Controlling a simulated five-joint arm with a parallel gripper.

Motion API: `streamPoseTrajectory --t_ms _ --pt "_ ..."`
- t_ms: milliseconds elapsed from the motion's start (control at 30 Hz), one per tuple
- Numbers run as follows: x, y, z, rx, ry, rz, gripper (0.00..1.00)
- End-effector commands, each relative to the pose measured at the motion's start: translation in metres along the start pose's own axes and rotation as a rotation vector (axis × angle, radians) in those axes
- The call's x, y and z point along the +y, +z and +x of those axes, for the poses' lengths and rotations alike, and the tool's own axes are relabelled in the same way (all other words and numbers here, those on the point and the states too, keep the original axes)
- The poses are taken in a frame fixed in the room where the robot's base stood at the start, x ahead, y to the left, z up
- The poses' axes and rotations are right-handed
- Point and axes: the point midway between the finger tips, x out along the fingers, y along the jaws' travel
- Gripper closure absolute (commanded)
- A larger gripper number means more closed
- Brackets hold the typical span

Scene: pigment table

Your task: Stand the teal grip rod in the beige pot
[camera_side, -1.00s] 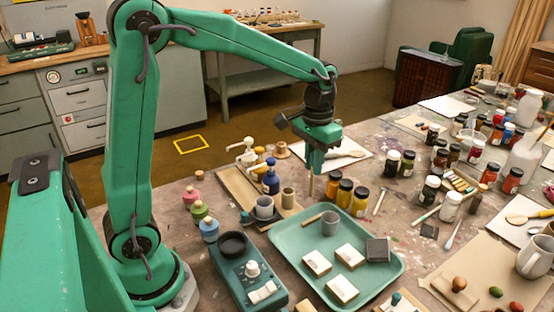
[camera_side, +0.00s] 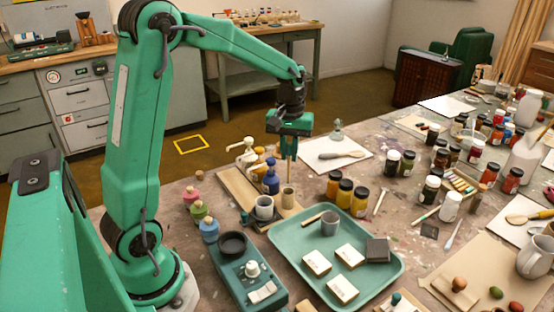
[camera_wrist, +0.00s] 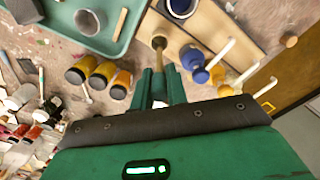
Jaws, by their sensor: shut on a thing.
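My gripper (camera_side: 288,146) is shut on the teal grip rod (camera_side: 289,172), which hangs upright. Its teal part is hard to tell from my green fingers; a tan shaft shows below them. The beige pot (camera_side: 288,198) stands upright on the wooden board, just below the rod in the side view. The rod's lower end shows close to the pot's mouth; I cannot tell whether it is inside. In the wrist view, the shaft (camera_wrist: 159,60) reaches out from between my fingers (camera_wrist: 160,82), and its far end blends with tan shapes.
A blue bottle (camera_side: 271,178) and a grey cup (camera_side: 264,208) stand close to the pot. Amber jars (camera_side: 345,194) are to the right. The teal tray (camera_side: 390,272) holds a grey cup and several blocks. A knob device (camera_side: 250,285) is in front.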

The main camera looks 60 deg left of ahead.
Motion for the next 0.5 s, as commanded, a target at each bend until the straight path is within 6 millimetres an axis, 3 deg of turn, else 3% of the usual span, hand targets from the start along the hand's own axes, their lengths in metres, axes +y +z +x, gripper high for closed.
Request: streamPoseTrajectory --t_ms 233,500 --pt "0.000 0.001 0.028 -0.002 -0.001 0.002 1.00" --pt "0.000 0.000 0.035 0.000 0.000 0.003 1.00"
